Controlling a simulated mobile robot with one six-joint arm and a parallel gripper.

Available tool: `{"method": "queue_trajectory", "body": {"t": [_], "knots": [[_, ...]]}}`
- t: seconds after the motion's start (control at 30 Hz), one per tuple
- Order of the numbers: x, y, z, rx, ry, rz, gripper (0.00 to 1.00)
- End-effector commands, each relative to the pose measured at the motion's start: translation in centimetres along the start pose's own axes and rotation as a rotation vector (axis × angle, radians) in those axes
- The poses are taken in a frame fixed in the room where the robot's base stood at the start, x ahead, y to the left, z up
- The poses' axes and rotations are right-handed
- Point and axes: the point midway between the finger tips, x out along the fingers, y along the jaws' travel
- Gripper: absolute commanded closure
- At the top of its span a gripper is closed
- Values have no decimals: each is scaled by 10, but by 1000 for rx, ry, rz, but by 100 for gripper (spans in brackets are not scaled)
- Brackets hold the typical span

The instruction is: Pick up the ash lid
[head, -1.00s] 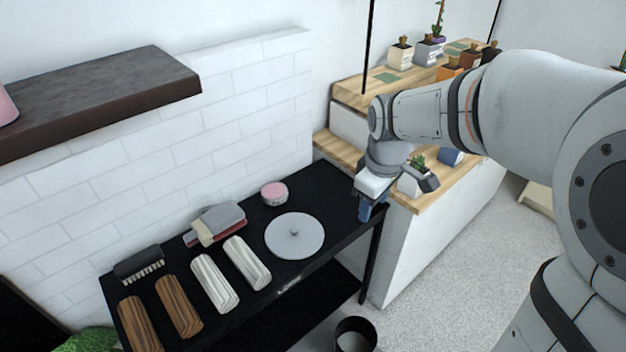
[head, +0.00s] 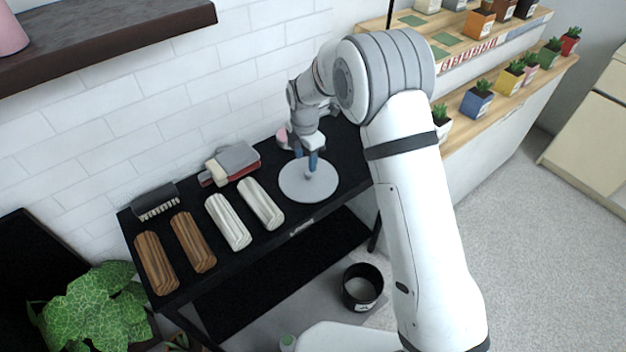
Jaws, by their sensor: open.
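The ash lid (head: 312,193) is a flat, round grey disc with a small knob at its centre. It lies on the right part of the black table (head: 285,232) in the head view. My gripper (head: 306,165) points down over the lid, with its blue fingertips close to the knob. The jaws are open. The fingers partly hide the knob and the far part of the lid, and I cannot tell whether they touch it.
Left of the lid lie two pale fluted blocks (head: 228,222), two brown wooden ones (head: 193,242), a brush (head: 156,202) and a grey and red stack (head: 232,163). A pink tin (head: 283,138) is partly hidden behind my gripper. A dark bin (head: 362,287) stands on the floor.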

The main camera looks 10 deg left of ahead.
Motion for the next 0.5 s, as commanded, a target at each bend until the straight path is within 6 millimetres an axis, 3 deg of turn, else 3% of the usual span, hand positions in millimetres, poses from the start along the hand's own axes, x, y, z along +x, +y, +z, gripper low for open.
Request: {"method": "queue_trajectory", "body": {"t": [0.3, 0.5], "knots": [[43, -5, 5, 1, 1, -2, 52], [50, -5, 5, 1, 0, 0, 52]]}}
